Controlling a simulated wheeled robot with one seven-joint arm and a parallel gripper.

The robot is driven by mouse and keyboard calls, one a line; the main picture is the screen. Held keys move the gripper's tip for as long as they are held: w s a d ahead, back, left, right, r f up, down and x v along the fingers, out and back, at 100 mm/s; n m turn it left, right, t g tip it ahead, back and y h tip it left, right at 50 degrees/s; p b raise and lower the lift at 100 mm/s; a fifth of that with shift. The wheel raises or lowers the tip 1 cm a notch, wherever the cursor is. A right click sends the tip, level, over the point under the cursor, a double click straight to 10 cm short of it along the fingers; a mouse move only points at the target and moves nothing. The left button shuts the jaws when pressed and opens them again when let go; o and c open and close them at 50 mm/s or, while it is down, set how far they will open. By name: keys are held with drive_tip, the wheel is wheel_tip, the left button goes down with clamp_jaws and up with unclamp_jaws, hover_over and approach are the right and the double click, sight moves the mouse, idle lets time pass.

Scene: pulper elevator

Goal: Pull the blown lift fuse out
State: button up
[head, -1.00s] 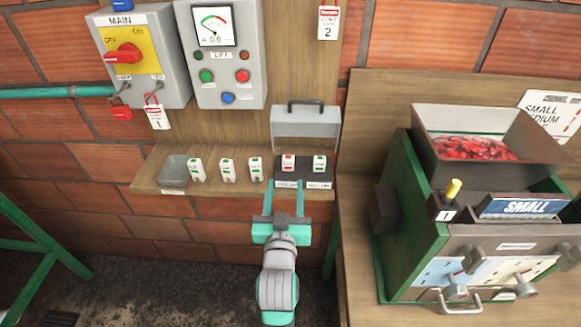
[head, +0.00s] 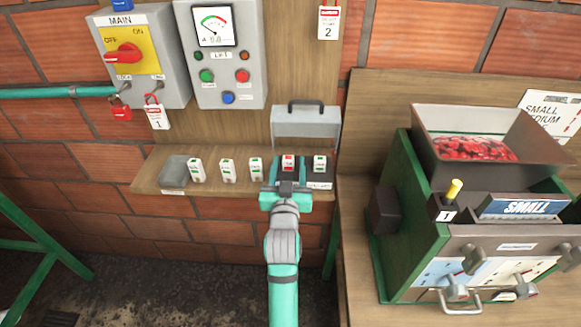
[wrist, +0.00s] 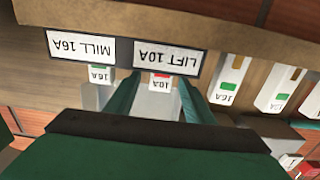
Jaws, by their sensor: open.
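The lift fuse (head: 288,162), white with a red mark, stands in the dark fuse base on the shelf, under the raised grey lid (head: 306,128). In the wrist view the fuse (wrist: 160,82) shows beside the upside-down "LIFT 10A" label (wrist: 166,60). My gripper (head: 288,173) is open at the fuse. In the wrist view its green fingers (wrist: 158,98) lie on either side of the fuse; whether they touch it I cannot tell. The green-marked mill fuse (head: 320,164) stands to the right in the same base.
Several green-marked fuses (head: 227,169) stand on the shelf (head: 150,181) left of the base, with a grey tray (head: 173,168) at the far left. The red main switch handle (head: 123,54) points to OFF, with a red padlock (head: 121,114) below. The pulper (head: 405,200) stands at right.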

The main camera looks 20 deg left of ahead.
drive_tip(key=c, duration=1.1)
drive_tip(key=shift+c, duration=0.2)
drive_tip(key=shift+d, duration=0.1)
